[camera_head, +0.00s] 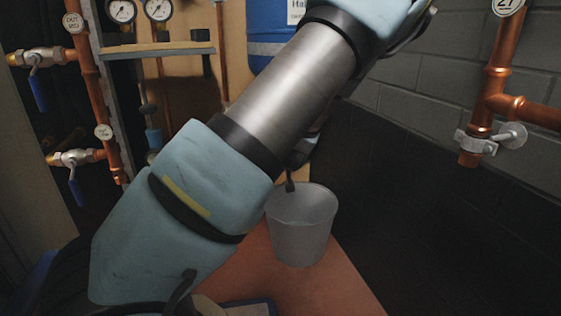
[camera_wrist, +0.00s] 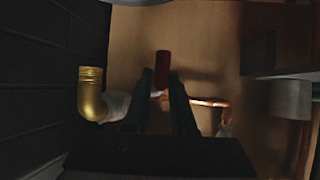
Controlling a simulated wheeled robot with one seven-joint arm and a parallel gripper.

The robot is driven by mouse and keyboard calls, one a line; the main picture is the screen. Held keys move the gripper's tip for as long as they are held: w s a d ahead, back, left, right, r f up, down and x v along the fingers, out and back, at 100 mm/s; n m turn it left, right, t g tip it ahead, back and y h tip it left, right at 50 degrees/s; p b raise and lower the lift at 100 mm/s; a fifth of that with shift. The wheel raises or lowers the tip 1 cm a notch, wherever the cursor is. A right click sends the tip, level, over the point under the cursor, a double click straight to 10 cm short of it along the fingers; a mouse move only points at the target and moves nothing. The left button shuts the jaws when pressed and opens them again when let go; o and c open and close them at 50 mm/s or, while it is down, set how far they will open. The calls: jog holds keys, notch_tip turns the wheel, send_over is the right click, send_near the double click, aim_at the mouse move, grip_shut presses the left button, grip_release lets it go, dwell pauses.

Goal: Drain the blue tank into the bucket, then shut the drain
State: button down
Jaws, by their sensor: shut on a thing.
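The blue tank (camera_head: 265,38) shows at the top of the head view, mostly hidden behind my arm. The grey bucket (camera_head: 302,240) stands upright on the reddish floor below it; I cannot tell whether it holds water. In the wrist view, my gripper (camera_wrist: 161,88) is shut on a red handle (camera_wrist: 162,62), whose far end sticks out beyond the fingertips. A copper pipe (camera_wrist: 207,101) runs just right of the fingers, and a brass elbow (camera_wrist: 91,95) is to their left. My arm hides the grip in the head view.
Copper pipes with blue-lever valves (camera_head: 75,158) and gauges (camera_head: 122,10) stand at the left. A clamped copper pipe (camera_head: 497,85) is at the right wall. In the wrist view, a grey cylinder (camera_wrist: 291,98) is at the right. The floor (camera_head: 325,285) before the bucket is clear.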

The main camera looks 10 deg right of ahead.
jog(key=shift+w+a+r, duration=0.15)
jog(key=shift+a, duration=0.15)
jog(key=c, duration=0.8)
grip_release()
jog(key=shift+d, duration=0.15)
jog(key=shift+s+r, duration=0.1)
jog(key=shift+s, duration=0.2)
jog(key=shift+p+v, duration=2.7)
jog(key=shift+v, duration=2.4)
